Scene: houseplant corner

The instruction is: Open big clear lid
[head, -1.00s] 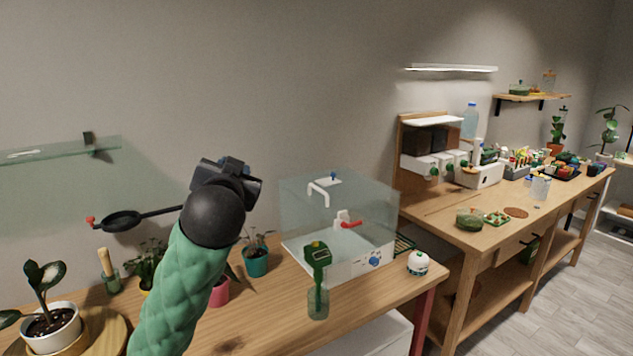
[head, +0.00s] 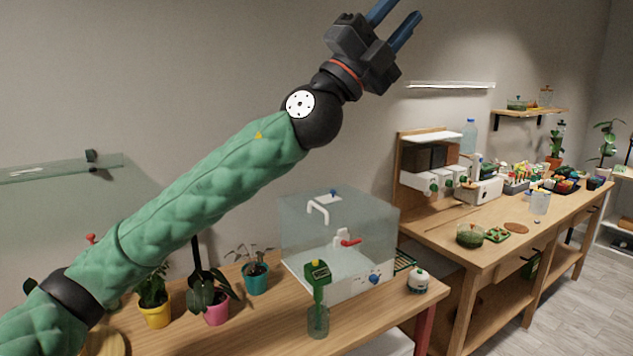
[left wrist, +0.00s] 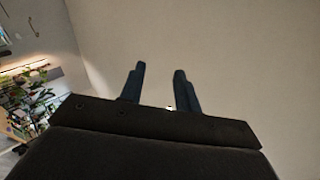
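The big clear lid (head: 300,228) is a transparent box-shaped cover with a white handle on top. It sits down over a white base (head: 347,288) on the near wooden table, and looks closed. A white tap-like part with a red lever (head: 350,242) shows through it. My left gripper (head: 394,22) is raised high above and to the right of the lid, apart from it, with two blue fingers spread and nothing between them. The left wrist view shows the same open fingers (left wrist: 158,88) against bare wall. My right gripper is in neither view.
A glass shelf (head: 60,168) hangs at left.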

